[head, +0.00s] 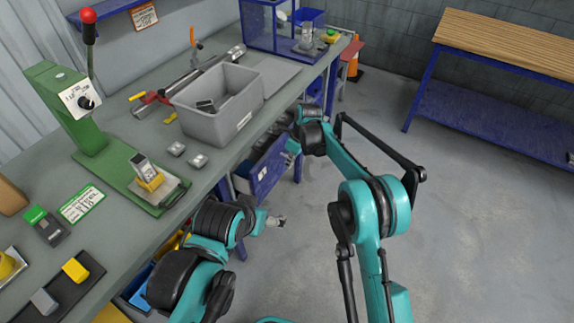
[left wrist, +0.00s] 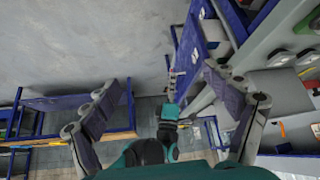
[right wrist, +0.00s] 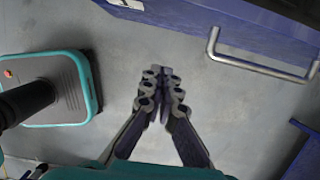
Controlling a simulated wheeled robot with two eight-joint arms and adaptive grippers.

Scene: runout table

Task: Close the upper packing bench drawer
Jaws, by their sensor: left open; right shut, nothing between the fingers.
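The upper packing bench drawer (head: 273,168) stands pulled out under the bench top, with a blue front and a white label. A grey bar handle (right wrist: 258,66) on a blue front shows at upper right in the right wrist view. My right gripper (right wrist: 164,78) is shut and empty, its fingertips over the floor and apart from that handle. In the head view the right gripper (head: 291,148) is beside the drawer, with its fingertips hard to make out. My left gripper (left wrist: 162,80) is open and empty, nearer to me than the drawer. The blue drawer side shows beyond it.
The bench top (head: 285,75) carries a grey bin (head: 220,105), a green press (head: 95,145) and small parts. Blue bins sit below the bench near my left arm. A second bench (head: 500,50) stands at the far right. The floor (head: 470,230) between is clear.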

